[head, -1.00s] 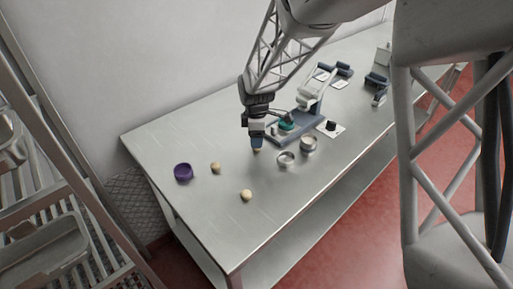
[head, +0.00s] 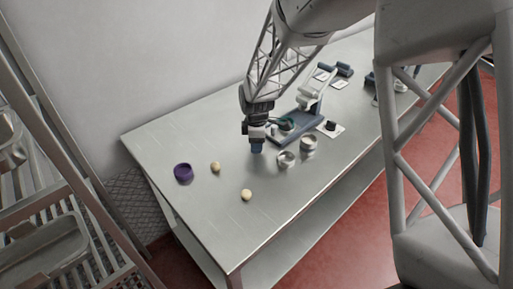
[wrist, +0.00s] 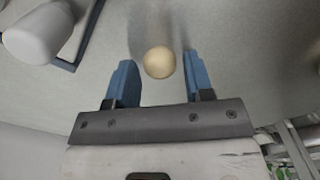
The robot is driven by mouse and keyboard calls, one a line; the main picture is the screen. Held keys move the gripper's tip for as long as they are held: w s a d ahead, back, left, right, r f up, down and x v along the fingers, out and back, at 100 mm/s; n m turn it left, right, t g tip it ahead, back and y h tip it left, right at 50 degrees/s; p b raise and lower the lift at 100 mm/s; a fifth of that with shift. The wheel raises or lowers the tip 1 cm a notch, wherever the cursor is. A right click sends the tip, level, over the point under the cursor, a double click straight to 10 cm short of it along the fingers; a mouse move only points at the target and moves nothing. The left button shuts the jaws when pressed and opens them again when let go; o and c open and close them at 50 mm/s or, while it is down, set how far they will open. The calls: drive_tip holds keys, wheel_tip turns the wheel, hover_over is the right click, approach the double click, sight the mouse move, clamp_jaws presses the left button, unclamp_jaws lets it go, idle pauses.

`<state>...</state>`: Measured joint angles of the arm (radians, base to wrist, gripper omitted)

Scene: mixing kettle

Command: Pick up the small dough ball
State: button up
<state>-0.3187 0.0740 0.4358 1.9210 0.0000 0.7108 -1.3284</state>
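My gripper (head: 257,150) points down over the middle of the steel table in the head view. In the wrist view its two blue fingers (wrist: 158,84) are open. A pale round dough ball (wrist: 159,62) lies between the fingertips, nearer the right one, with a gap on both sides. In the head view this ball is hidden behind the gripper. Two other pale dough balls lie to the left on the table, one farther back (head: 215,167) and one nearer the front (head: 246,195). I cannot tell for sure which ball is smallest.
Two metal cups (head: 286,159) stand just right of my gripper. A blue-framed stand (head: 292,130) with a teal part is behind them. A purple bowl (head: 183,173) sits at the left of the table (head: 225,230). The front left of the tabletop is clear.

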drive_tip(key=c, duration=0.7)
drive_tip(key=shift+r, duration=0.1)
drive_tip(key=shift+r, duration=0.8)
drive_tip(key=shift+s+r, duration=0.15)
drive_tip(key=shift+r, duration=0.8)
drive_tip(key=s+d, duration=0.1)
drive_tip(key=s, duration=0.4)
drive_tip(key=s+d+r, duration=0.1)
drive_tip(key=s+d, duration=0.1)
drive_tip(key=s, duration=0.3)
drive_tip(key=s+d, duration=0.2)
drive_tip(key=s, duration=0.3)
drive_tip(key=shift+r, duration=0.15)
drive_tip(key=w+d+r, duration=0.1)
drive_tip(key=w+d, duration=0.1)
drive_tip(key=w, duration=0.6)
drive_tip(key=w+d+r, duration=0.1)
drive_tip(key=w+r, duration=0.1)
drive_tip(key=w, duration=0.7)
drive_tip(key=w+d+r, duration=0.1)
drive_tip(key=w+d, duration=0.1)
drive_tip(key=w, duration=0.7)
drive_tip(key=shift+d+r, duration=0.3)
drive_tip(key=shift+r, duration=0.05)
